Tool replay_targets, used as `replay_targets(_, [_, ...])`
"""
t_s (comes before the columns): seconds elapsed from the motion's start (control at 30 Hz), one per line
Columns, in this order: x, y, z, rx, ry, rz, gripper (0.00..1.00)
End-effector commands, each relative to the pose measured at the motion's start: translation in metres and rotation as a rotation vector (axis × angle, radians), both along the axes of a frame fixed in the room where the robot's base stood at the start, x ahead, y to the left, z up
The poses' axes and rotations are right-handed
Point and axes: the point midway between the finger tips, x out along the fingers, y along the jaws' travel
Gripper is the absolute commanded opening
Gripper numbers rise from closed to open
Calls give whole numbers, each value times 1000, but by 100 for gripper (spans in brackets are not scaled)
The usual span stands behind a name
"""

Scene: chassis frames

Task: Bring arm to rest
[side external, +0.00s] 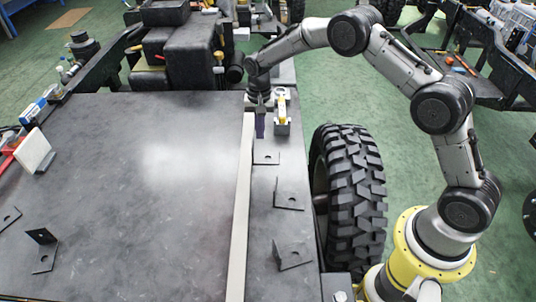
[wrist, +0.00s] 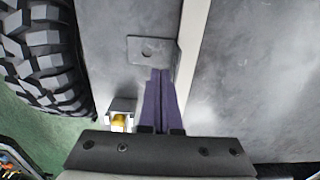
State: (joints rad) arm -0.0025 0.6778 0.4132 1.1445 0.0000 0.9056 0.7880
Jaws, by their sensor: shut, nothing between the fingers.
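My grey-and-black arm reaches from its yellow base over the wheel to the chassis plate (side external: 130,180). My gripper (side external: 260,132) points down at the plate's right side, beside a pale rail (side external: 241,200). In the wrist view my gripper (wrist: 160,74) has its two purple fingers side by side, shut and empty. A flat dark bracket with a hole (wrist: 150,48) lies just beyond the fingertips in that view. Whether the fingertips touch the surface I cannot tell.
A clamp with a yellow handle (side external: 281,108) stands right beside my gripper. Several black angle brackets (side external: 290,255) stand on the surface. A big tyre (side external: 352,190) is right of the frame. Dark blocks (side external: 195,50) rise behind. The plate's middle is clear.

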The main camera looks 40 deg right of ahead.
Motion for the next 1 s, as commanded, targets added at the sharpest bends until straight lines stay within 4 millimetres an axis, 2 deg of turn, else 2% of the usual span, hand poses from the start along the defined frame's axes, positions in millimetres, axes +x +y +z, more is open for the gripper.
replay_targets(0.2, [0,0,1,0,-1,0,0])
replay_targets(0.3, [5,0,14,0,-25,0,0])
replay_targets(0.37, [11,0,34,0,-62,0,0])
replay_targets(0.47, [15,0,87,1,-145,0,0])
replay_targets(0.53, [8,0,128,0,-199,-1,0])
replay_targets(0.6, [-6,0,167,-1,-250,5,0])
replay_targets(0.67, [-20,0,197,-2,-288,19,0])
replay_targets(0.8, [-65,-1,256,-11,-366,66,0])
replay_targets(0.87, [-87,-1,277,-18,-399,93,0])
replay_targets(1.0, [-145,-1,312,-40,-462,168,0])
